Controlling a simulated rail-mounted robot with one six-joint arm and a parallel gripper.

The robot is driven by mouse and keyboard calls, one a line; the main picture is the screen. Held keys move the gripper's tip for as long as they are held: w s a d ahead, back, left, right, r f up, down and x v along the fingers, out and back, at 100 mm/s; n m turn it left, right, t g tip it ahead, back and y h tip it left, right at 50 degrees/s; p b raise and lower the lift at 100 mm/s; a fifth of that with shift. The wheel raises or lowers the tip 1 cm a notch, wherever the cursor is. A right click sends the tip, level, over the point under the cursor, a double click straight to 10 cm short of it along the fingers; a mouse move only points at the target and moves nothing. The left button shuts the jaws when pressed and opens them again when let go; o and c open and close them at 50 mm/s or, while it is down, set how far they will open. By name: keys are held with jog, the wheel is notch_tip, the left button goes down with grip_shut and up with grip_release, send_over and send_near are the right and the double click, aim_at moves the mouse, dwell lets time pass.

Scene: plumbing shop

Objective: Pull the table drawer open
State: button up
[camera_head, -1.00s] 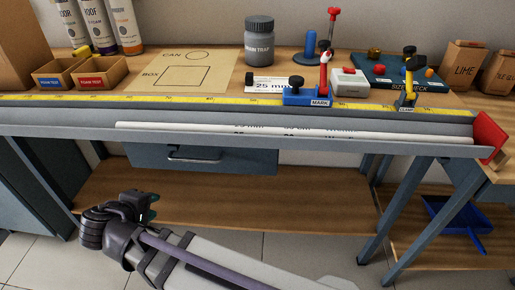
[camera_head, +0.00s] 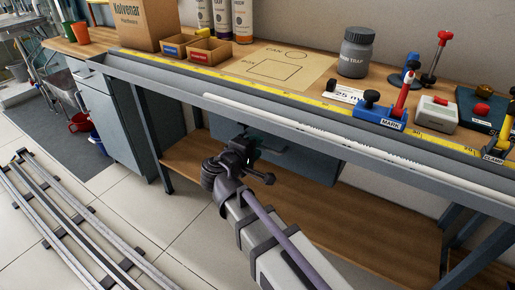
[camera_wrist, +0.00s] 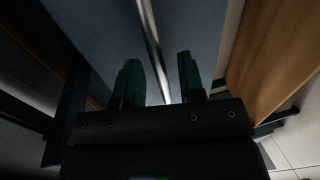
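The blue-grey table drawer (camera_head: 312,166) hangs under the bench, behind the long rail; it looks shut. In the wrist view its front (camera_wrist: 95,30) fills the upper middle. The silver bar handle (camera_wrist: 153,40) runs down the wrist view and passes between the two green fingers of my gripper (camera_wrist: 160,78). The fingers are apart, with a gap visible on each side of the bar. In the head view my gripper (camera_head: 262,148) is at the left part of the drawer front and hides much of the handle.
The grey rail with a yellow tape (camera_head: 235,83) and a white pipe (camera_head: 290,121) runs just above the drawer. A wooden lower shelf (camera_head: 370,224) lies below it. A grey cabinet (camera_head: 115,125) stands to the left. Floor rails (camera_head: 75,220) lie at lower left.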

jog(key=shift+w+d+f, duration=0.15)
jog(key=shift+w+d, duration=0.25)
jog(key=shift+w, duration=0.15)
grip_shut()
